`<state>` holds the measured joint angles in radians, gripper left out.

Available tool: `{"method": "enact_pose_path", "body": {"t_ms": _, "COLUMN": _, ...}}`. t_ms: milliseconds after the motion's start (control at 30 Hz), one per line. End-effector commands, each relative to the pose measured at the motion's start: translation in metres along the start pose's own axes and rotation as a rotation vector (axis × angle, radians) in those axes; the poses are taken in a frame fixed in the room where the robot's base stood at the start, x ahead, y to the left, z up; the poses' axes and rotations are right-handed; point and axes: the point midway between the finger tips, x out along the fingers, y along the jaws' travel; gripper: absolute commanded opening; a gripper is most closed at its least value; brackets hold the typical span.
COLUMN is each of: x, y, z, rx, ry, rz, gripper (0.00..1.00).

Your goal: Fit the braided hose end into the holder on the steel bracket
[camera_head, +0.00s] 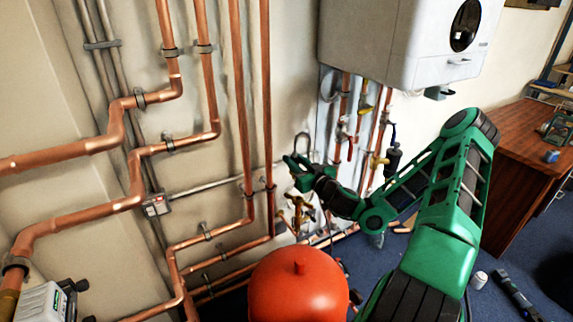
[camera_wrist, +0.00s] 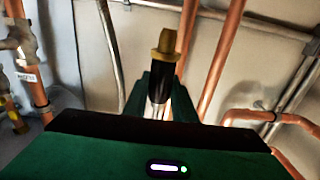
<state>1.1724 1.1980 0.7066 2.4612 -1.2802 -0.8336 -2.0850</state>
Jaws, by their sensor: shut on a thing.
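My gripper (camera_head: 299,165) is raised in front of the wall, left of the boiler, at the end of my green arm. In the wrist view my gripper (camera_wrist: 161,88) is shut on the braided hose end (camera_wrist: 164,58), which has a brass tip and a black collar. The brass tip points up in that picture, beyond the green fingers. The hose below the collar is mostly hidden by the fingers and gripper body. A thin grey loop shows by the gripper in the head view; I cannot tell if it is the hose. I cannot make out the steel bracket or its holder.
Vertical copper pipes (camera_head: 240,95) run close left of my gripper. Brass valves (camera_head: 300,210) lie below it, and a red tank (camera_head: 299,287) stands lower. The white boiler (camera_head: 410,40) hangs at upper right, with valved pipes (camera_head: 381,130) under it. A wooden desk (camera_head: 520,165) is far right.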

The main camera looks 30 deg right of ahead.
Motion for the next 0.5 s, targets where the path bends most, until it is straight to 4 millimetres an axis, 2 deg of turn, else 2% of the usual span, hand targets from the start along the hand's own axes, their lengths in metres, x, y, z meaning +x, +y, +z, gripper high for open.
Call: {"method": "enact_pose_path", "body": {"t_ms": 500, "x": 0.003, "y": 0.044, "z": 0.0, "rx": -0.001, "ry": 0.001, "rz": 0.065, "gripper": 0.0}}
